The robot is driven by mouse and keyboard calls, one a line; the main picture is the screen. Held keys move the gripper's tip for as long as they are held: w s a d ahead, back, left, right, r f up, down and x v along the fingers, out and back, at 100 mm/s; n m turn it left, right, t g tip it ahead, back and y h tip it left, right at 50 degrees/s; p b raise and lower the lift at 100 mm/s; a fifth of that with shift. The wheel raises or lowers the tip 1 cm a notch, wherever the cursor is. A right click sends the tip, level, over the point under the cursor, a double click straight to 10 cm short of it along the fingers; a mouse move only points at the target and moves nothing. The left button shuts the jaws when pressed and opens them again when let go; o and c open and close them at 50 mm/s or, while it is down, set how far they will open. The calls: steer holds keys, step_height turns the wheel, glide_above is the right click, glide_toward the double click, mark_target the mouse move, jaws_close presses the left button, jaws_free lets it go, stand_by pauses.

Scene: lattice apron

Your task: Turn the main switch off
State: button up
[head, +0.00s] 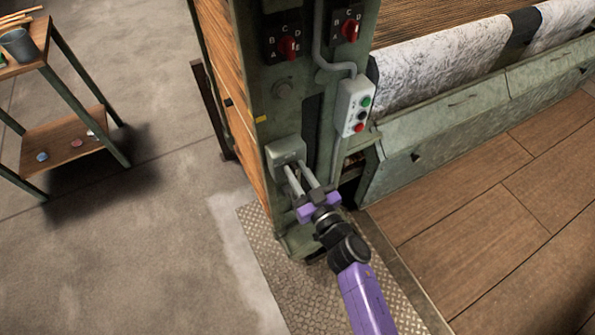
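A grey switch box (285,149) is fixed low on the front of the green machine post. Which control is the main switch is not readable from any label. My gripper (297,166) has a purple body and two grey fingers, and its fingertips are at the front of this box. The fingers stand apart with a narrow gap between them. Whether they hold a handle there is hidden by the fingers themselves. Higher on the post are two red rotary knobs, a left one (288,47) and a right one (350,29), on black lettered plates.
A wooden-shelved cart (62,138) stands at left. A green trough (450,150) and wooden floor lie at right. Concrete floor at left is clear.

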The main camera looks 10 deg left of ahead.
jaws_close()
steer(key=n+b, duration=0.1)
steer(key=n, duration=0.3)
steer(key=s+a+f+n+b, duration=0.1)
steer(key=n+b, duration=0.1)
steer(key=n, duration=0.3)
steer(key=a+n+b, duration=0.1)
steer(key=n, duration=0.3)
steer(key=shift+s+f+n, duration=0.2)
steer(key=shift+f+n, duration=0.2)
steer(key=shift+a+f+n+b, duration=0.1)
steer(key=shift+f+n+b, duration=0.1)
steer(key=shift+n+b, duration=0.6)
steer(key=shift+f+n+b, duration=0.15)
steer(key=shift+n+b, duration=0.1)
steer(key=shift+n, duration=0.95)
